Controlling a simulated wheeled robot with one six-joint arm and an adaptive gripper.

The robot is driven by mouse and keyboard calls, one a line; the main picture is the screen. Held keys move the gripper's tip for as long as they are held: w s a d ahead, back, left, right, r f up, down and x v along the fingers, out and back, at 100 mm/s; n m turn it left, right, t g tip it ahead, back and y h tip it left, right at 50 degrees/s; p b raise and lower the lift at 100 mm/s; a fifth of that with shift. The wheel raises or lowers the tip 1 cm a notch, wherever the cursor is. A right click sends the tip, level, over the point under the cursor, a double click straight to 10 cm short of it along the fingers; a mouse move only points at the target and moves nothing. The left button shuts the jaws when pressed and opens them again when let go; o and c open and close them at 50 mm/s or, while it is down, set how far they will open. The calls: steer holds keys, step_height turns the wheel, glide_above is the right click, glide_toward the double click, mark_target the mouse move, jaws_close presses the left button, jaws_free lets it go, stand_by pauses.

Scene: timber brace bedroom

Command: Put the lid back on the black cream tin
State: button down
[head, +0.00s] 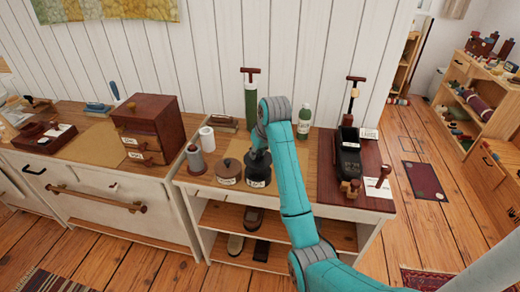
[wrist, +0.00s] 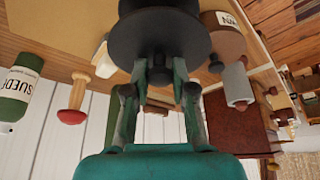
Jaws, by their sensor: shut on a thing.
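The black cream tin (head: 257,183) stands upright on the cabinet top in the head view, with a pale label on its front. My gripper (head: 261,157) is directly over it, pointing down. In the wrist view my gripper (wrist: 160,76) is shut on the small knob of the round black lid (wrist: 158,38). The lid is level over the tin. The arm and fingers partly cover it in the head view, and I cannot tell whether its rim is seated or slightly above the tin. The wrist view hides the tin's opening behind the lid.
A brown lidded tin (head: 228,173) stands close to the left, with a grey roll (head: 195,160) and white roll (head: 207,138) beyond.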

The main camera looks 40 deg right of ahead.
mark_target(260, 160)
steer(key=shift+f, duration=2.55)
steer(key=shift+f, duration=0.15)
stand_by(0.5)
steer(key=shift+c, duration=2)
jaws_free()
steer(key=shift+r, duration=3.55)
jaws_close()
